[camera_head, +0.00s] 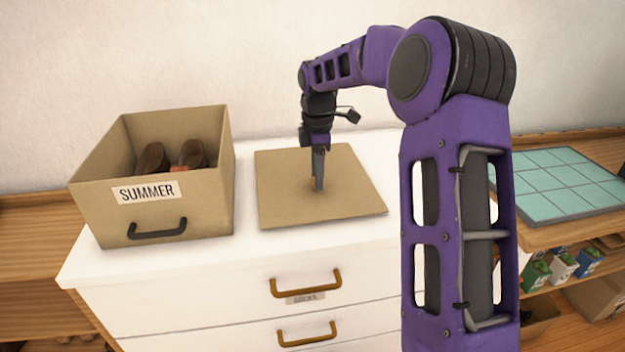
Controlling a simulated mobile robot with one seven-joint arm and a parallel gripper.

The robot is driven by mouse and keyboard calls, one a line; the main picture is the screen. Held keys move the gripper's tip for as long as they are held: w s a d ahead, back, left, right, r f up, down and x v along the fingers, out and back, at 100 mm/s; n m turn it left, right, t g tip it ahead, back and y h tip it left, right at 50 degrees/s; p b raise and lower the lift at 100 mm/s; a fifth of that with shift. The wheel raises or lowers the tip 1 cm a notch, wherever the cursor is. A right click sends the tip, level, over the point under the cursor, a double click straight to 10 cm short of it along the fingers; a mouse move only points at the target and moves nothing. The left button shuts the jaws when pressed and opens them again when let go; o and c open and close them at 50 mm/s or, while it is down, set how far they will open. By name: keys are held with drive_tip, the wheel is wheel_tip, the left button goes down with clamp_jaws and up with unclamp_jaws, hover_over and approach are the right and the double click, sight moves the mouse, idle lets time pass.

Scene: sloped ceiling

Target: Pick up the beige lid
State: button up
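The beige lid (350,195) is a flat square panel lying on the white dresser top, right of the beige box. My gripper (317,186) points straight down over the middle of the lid, with its tips at or just above the surface. I cannot tell whether the tips touch the lid. The fingers show almost edge-on as one narrow shape, so their opening is unclear. My purple arm reaches in from the right and covers part of the dresser.
An open beige box (205,212) labelled SUMMER, with brown shoes (152,160) inside, stands close left of the lid. The white dresser (200,290) has drawers with brass handles. At right, a teal tiled board (565,185) lies on a wooden shelf unit. A wall is behind.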

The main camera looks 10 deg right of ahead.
clamp_jaws()
drive_tip(key=shift+r, duration=0.1)
